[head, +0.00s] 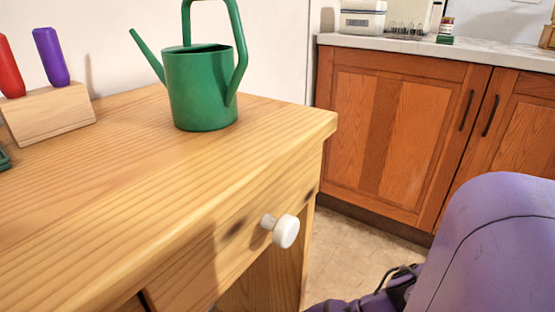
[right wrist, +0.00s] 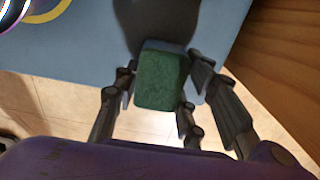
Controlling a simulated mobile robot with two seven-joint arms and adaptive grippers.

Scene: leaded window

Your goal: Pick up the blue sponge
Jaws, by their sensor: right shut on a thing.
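In the right wrist view, a small block (right wrist: 160,80) with a rough dark green face and a bluish edge sits between the fingers. It looks like the sponge, with its green side toward the camera. My right gripper (right wrist: 161,72) is shut on it, with fingers on both sides. Whether the block touches the blue surface beyond it I cannot tell. In the head view, only my purple right arm shows at lower right; the sponge is not visible there. My left gripper is in neither view.
A wooden table (head: 150,180) with a white drawer knob (head: 286,231) bears a green watering can (head: 203,90) and a wooden block (head: 50,115) with red and purple handles. Wooden cabinets (head: 395,130) stand behind. A blue surface (right wrist: 95,45) with a yellow ring lies above tiled floor.

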